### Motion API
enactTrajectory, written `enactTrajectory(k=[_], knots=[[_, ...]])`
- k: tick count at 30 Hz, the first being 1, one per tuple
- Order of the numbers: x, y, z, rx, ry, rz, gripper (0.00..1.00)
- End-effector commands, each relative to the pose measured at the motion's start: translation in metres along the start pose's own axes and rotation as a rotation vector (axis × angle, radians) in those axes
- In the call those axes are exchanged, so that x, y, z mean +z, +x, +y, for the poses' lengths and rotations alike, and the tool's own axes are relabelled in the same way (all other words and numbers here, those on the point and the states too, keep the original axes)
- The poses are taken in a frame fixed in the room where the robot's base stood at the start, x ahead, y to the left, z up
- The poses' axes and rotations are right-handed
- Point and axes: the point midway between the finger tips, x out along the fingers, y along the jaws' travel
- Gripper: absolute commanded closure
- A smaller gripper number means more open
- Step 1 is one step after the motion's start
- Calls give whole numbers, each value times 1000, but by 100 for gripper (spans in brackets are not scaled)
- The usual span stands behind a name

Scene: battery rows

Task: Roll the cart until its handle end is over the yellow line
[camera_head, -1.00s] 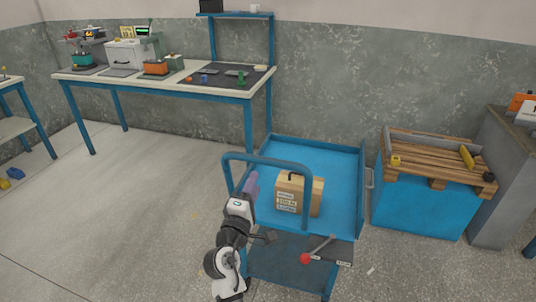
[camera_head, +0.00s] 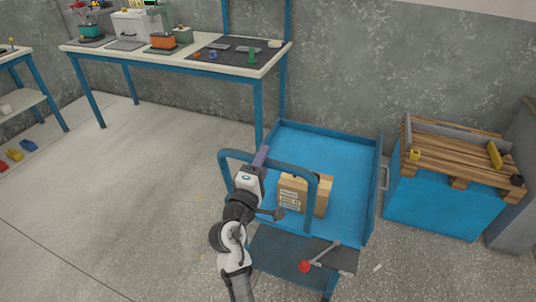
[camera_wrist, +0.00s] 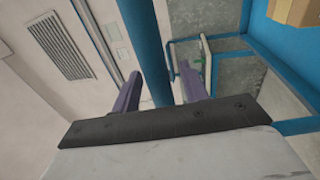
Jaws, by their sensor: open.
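The blue cart (camera_head: 345,190) stands in the middle of the head view. Its tubular handle (camera_head: 290,168) arches up at the near side. A cardboard box (camera_head: 291,194) sits on its deck. My gripper (camera_head: 261,157) is at the handle's top bar, left of its middle. In the wrist view, the blue handle bar (camera_wrist: 143,40) runs between the two purple fingers of my gripper (camera_wrist: 158,85), which are apart, with a gap beside the bar. I cannot make out a yellow line in either view.
A lever with a red knob (camera_head: 304,266) is on a dark plate at the cart's near end. A workbench (camera_head: 190,58) stands behind left. A blue crate with a wooden pallet top (camera_head: 440,203) stands close on the right. Floor at left (camera_head: 120,190) is clear.

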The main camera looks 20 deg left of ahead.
Motion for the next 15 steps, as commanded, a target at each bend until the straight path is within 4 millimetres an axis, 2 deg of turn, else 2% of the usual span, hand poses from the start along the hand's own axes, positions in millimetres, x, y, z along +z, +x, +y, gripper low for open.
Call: enactTrajectory(k=[8,15], knots=[[0,0,0,0,0,0,58],[0,0,0,0,0,0,89]])
